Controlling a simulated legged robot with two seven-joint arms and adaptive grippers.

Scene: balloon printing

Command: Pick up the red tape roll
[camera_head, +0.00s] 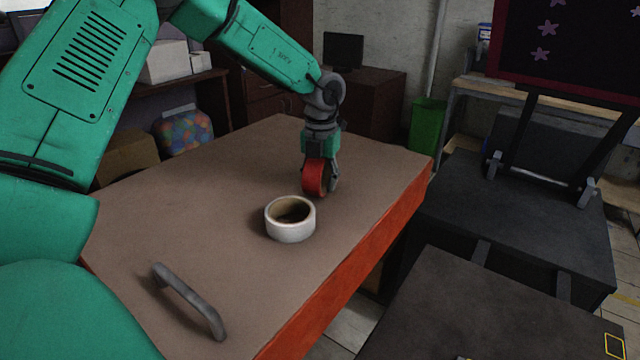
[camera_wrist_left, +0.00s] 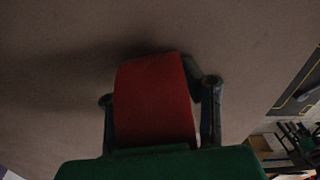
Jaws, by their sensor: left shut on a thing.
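The red tape roll (camera_head: 314,178) is at my left gripper (camera_head: 322,180), over the far part of the brown table (camera_head: 200,210). The left gripper points down and is shut on the roll. In the left wrist view the red roll (camera_wrist_left: 153,100) sits between the two dark fingers of the left gripper (camera_wrist_left: 158,105). I cannot tell whether the roll touches the tabletop. My right gripper is not in view.
A white tape roll (camera_head: 290,220) lies on the table just nearer than the gripper. A grey handle (camera_head: 188,300) is on the near left part of the tabletop. Black printing equipment (camera_head: 520,210) stands to the right, beyond the table's orange edge (camera_head: 350,275).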

